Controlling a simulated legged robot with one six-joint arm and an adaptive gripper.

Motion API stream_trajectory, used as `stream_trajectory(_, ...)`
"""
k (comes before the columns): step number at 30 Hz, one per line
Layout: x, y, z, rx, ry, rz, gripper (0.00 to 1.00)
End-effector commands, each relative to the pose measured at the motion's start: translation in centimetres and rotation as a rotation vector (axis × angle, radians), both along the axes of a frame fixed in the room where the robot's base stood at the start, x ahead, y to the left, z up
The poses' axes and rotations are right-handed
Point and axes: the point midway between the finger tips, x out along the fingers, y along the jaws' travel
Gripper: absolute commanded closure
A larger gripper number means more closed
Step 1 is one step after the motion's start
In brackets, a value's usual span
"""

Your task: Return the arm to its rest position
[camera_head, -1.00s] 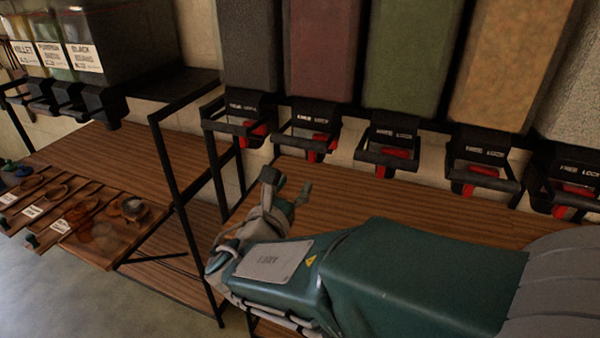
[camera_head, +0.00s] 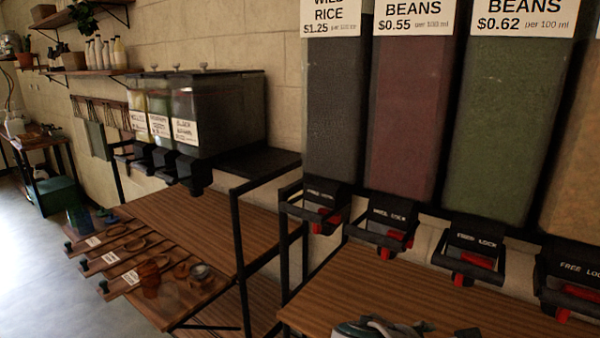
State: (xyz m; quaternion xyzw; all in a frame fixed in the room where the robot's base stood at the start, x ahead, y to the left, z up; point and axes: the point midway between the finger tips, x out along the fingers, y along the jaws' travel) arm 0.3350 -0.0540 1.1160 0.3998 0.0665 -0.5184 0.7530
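Only a small part of my arm's end shows, cut off by the bottom edge of the head view. What looks like the top of my gripper (camera_head: 382,327) is a grey and pale teal shape in front of the wooden counter under the tall dispensers. A small dark piece shows just right of it at the same edge. The fingers cannot be made out, so I cannot tell whether they are open or shut. The rest of my arm is out of view. I see nothing held.
Tall dispensers (camera_head: 410,110) with black, red-levered outlets hang above the counter (camera_head: 325,290). Clear bins (camera_head: 215,110) stand on a shelf at the left. A lower wooden rack (camera_head: 185,225) has trays and small jars. Open floor (camera_head: 40,270) lies at the far left.

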Motion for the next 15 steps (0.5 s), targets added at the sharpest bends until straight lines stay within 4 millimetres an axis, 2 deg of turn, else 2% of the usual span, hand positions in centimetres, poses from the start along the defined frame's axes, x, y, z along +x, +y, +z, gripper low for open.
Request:
stream_trajectory(1, -1.3, -0.6, -0.5, 0.112, -0.038, -0.084, 0.44)
stream_trajectory(5, -4.2, -0.6, -1.9, 0.407, -0.14, -0.297, 0.44)
stream_trajectory(9, -6.5, 0.6, -2.7, 0.721, -0.265, -0.529, 0.44)
stream_trajectory(15, -8.2, 3.4, -2.2, 1.147, -0.45, -0.839, 0.44)
